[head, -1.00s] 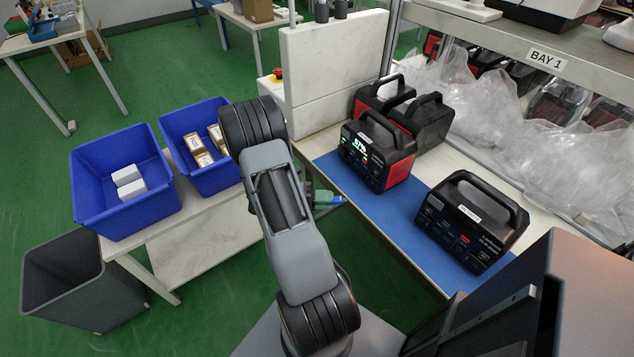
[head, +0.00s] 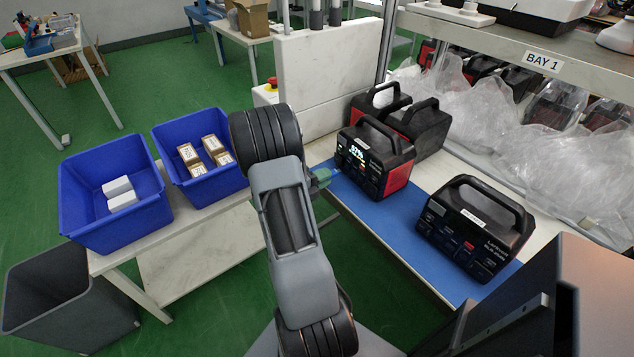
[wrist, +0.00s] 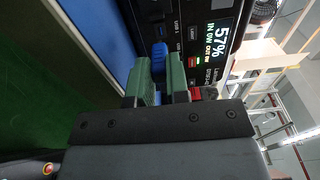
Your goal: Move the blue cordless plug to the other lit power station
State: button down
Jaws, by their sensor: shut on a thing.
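My gripper (wrist: 159,84) has green fingers and is shut on the blue plug (wrist: 158,58), which sticks out past the fingertips in the wrist view. The plug is close to the front panel of the red-and-black power station (wrist: 197,50), whose lit screen reads 57%. I cannot tell whether it touches the panel or sits in a socket. In the head view my gripper (head: 322,178) is just left of that station (head: 374,160), and the plug is mostly hidden. A black power station (head: 476,225) stands nearer on the right; I see no lit screen on it.
The stations stand on a blue mat (head: 405,235). More power stations (head: 424,122) stand behind the lit one. A white panel (head: 330,80) rises at the back left. Plastic-wrapped units lie under the BAY 1 shelf (head: 545,60). Blue bins (head: 85,205) are on the left.

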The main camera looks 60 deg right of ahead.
aim_at(334, 170)
jog(key=shift+b+x, duration=0.3)
jog(key=shift+x, duration=0.7)
jog(key=shift+p, duration=0.85)
jog(key=shift+p+x, duration=0.45)
jog(key=shift+x, duration=0.4)
dwell(1.2)
jog(key=c, duration=1)
grip_release()
jog(key=shift+c, duration=0.2)
jog(key=v, duration=1.3)
jog(key=shift+w+a+p, duration=0.2)
jog(key=shift+a+p, duration=0.1)
jog(key=shift+a, duration=0.05)
